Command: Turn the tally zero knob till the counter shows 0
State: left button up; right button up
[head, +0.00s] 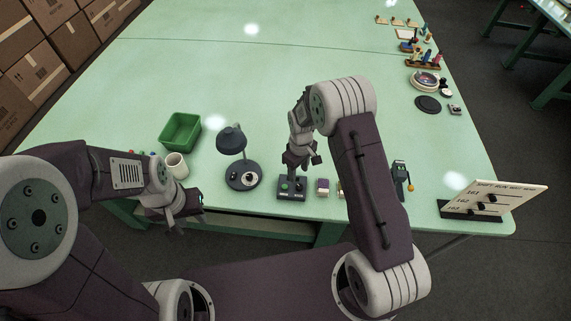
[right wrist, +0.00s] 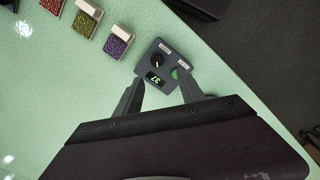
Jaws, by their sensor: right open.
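The tally counter box (head: 291,195) is a small dark box near the front edge of the green table. My right gripper (head: 301,164) points down above the box. Its fingers (right wrist: 157,92) are apart and empty, with the box beyond their tips; the knob is not between them. My left gripper (head: 180,212) is at the table's front edge, left of the lamp; its jaw opening is unclear.
A dark lamp (head: 231,141), white mug (head: 176,165) and green bin (head: 181,132) stand left of the box. Small coloured tufted blocks (right wrist: 118,42) lie beside it. A sign board (head: 497,197) stands at the right corner. The table's middle is clear.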

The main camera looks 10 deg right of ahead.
aim_at(300, 186)
jog(key=d+f, duration=0.1)
jog(key=s+f, duration=0.1)
jog(key=shift+d+f+p, duration=0.3)
jog(key=shift+d+f, duration=0.05)
jog(key=f, duration=0.2)
jog(key=f+p, duration=0.1)
jog(key=f, duration=0.1)
jog(key=a+f, duration=0.1)
jog(key=f, duration=0.1)
jog(key=shift+w, duration=0.4)
jog(key=shift+d+f, duration=0.1)
jog(key=shift+f, duration=0.1)
jog(key=shift+s+d, duration=0.15)
pick_arm(q)
jog(key=shift+s+d+r, duration=0.15)
jog(key=shift+d+r, duration=0.2)
jog(key=shift+r, duration=0.3)
jog(key=shift+s+d+r, duration=0.15)
jog(key=shift+d+r, duration=0.15)
jog(key=shift+r, duration=0.3)
pick_arm(e)
grip_shut()
